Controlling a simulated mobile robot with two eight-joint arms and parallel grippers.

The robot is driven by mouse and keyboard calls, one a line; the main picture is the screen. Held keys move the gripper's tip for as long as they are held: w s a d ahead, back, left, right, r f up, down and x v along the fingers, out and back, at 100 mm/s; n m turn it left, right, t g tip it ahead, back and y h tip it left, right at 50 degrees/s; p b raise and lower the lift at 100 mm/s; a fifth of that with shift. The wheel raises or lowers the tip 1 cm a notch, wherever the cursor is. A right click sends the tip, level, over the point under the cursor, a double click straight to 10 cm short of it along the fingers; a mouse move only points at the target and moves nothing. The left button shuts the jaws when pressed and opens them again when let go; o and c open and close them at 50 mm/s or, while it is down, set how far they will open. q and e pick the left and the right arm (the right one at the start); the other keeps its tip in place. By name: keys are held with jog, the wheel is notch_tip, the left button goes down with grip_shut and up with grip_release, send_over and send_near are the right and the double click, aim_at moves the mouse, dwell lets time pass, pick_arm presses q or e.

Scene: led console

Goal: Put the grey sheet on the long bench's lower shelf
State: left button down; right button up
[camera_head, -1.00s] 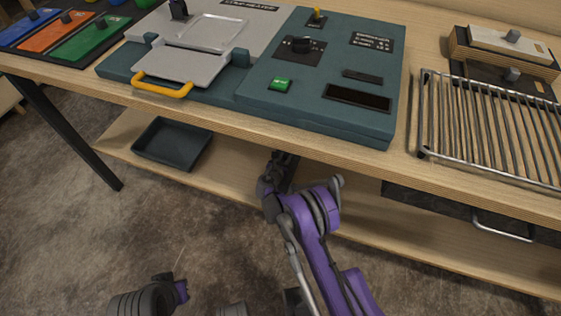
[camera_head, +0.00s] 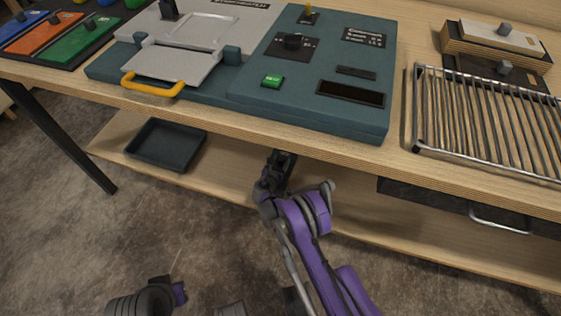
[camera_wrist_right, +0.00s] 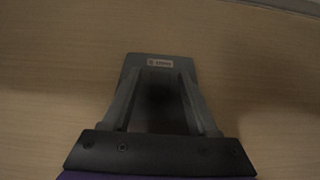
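A grey sheet (camera_wrist_right: 160,63) with a small pale label shows face-on in the right wrist view, just beyond and behind the fingers. My right gripper (camera_wrist_right: 162,82) has its two fingers apart over the sheet, with a dark area between them. Whether they grip something there is unclear. In the head view my right gripper (camera_head: 282,160) reaches under the front edge of the long bench (camera_head: 330,153), above the lower shelf (camera_head: 225,183). The sheet cannot be made out there. Part of my left arm shows at the bottom left; its gripper fingers are not visible.
A dark tray (camera_head: 166,144) sits on the lower shelf to the left. A dark drawer with a metal handle (camera_head: 500,222) hangs under the bench at right. A teal console (camera_head: 250,98) and a metal rack (camera_head: 485,120) occupy the top. Pale shelf surface surrounds the sheet.

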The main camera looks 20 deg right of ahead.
jog(key=shift+r, duration=0.2)
jog(key=p+v, duration=0.2)
jog(key=v, duration=1)
jog(key=shift+p, duration=0.3)
jog(key=s+d+r+m+g+y, duration=0.1)
jog(key=s+d+r+m+g, duration=0.1)
jog(key=s+r+m, duration=0.3)
jog(key=s+d+r+m+g, duration=0.1)
jog(key=s+d+r+m, duration=0.2)
jog(key=r, duration=0.5)
jog(key=s+d+r+m+g+y, duration=0.1)
jog(key=s+d+r+m+g, duration=0.15)
jog(key=r+m, duration=0.35)
jog(key=s+a+r+m+y, duration=0.1)
jog(key=s+r+m+y, duration=0.1)
jog(key=s+m, duration=0.5)
jog(key=s+a+r+m+g+y, duration=0.1)
jog(key=s+m, duration=0.7)
jog(key=s, duration=1.1)
notch_tip(320, 180, up, 3)
jog(key=shift+s+a+f+y, duration=0.1)
jog(key=shift+s+a+y, duration=0.1)
jog(key=shift+a+y, duration=0.75)
jog(key=shift+d+y, duration=0.25)
jog(key=shift+d, duration=0.05)
